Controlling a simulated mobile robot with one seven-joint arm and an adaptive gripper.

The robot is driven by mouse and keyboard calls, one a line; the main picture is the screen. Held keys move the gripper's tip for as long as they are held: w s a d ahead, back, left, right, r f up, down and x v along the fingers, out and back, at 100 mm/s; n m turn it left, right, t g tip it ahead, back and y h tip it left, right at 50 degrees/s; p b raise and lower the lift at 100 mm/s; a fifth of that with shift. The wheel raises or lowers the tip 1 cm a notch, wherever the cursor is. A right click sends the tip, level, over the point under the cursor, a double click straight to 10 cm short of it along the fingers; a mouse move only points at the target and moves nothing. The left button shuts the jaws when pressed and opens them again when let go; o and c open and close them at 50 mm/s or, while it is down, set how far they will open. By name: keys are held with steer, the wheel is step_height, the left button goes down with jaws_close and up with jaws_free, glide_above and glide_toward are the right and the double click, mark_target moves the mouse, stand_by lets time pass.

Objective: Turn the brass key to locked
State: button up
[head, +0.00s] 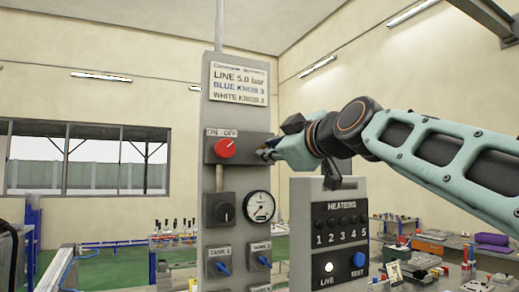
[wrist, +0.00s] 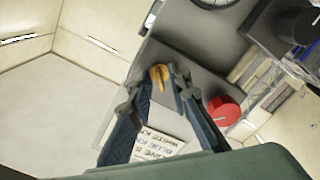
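The brass key (wrist: 160,76) shows in the wrist view as a small golden piece at the grey panel, between my two fingertips. My gripper (wrist: 160,80) has its fingers apart, one on either side of the key. I cannot tell whether they touch it. In the head view my gripper (head: 266,154) is at the right of the red knob (head: 225,148) on the upper plate of the grey panel (head: 232,118), and it hides the key. The key's lock markings cannot be read.
The red knob (wrist: 224,111) is close beside my right finger in the wrist view. Below are a black knob (head: 224,211), a gauge (head: 259,207) and blue valve handles (head: 223,268). A heaters box (head: 340,235) stands at right, under my arm.

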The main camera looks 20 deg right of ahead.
jaws_close()
steer(key=shift+m, duration=0.4)
steer(key=shift+m+b, duration=1)
steer(key=shift+m, duration=7.5)
steer(key=shift+o, duration=1.2)
jaws_free()
